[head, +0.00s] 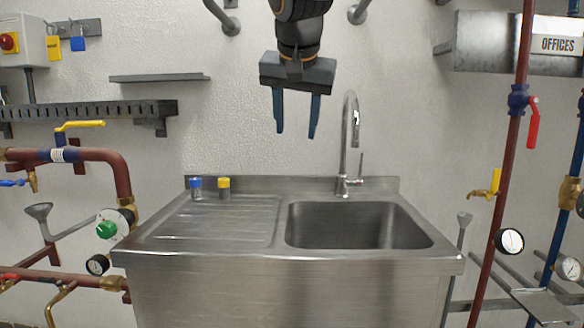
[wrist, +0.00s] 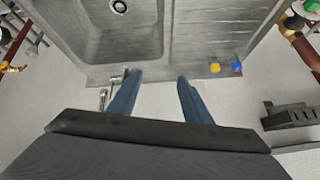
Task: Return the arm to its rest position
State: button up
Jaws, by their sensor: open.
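My gripper (head: 296,132) hangs in the air above the sink unit in the head view, its two blue fingers pointing down and spread apart. Nothing is between the fingers. In the wrist view the gripper (wrist: 158,80) also shows open and empty, with the steel sink unit beyond it. My arm comes down from the top edge of the head view, and its upper part is out of frame.
The sink basin (head: 358,226) and tap (head: 349,140) lie below and right of my gripper. A blue-capped vial (head: 196,187) and a yellow-capped vial (head: 224,187) stand on the drainboard (head: 205,222). Pipes (head: 512,150) with valves flank both sides. A shelf (head: 160,78) is on the wall.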

jog(key=s+d+f+n+g, duration=0.2)
jog(key=s+d+f+g, duration=0.15)
jog(key=s+f, duration=0.65)
jog(key=s+d+f+n+g, duration=0.15)
jog(key=s+d+f, duration=0.25)
jog(key=s+f, duration=0.65)
jog(key=s+d+f+n+g, duration=0.1)
jog(key=s+d+f+g, duration=0.2)
jog(key=s+f, duration=0.75)
jog(key=w+d+r+m+p, duration=0.2)
jog(key=d+r+p, duration=0.3)
jog(key=p, duration=0.9)
jog(key=w+d, duration=0.1)
jog(key=d, duration=0.2)
jog(key=shift+w+r, duration=0.15)
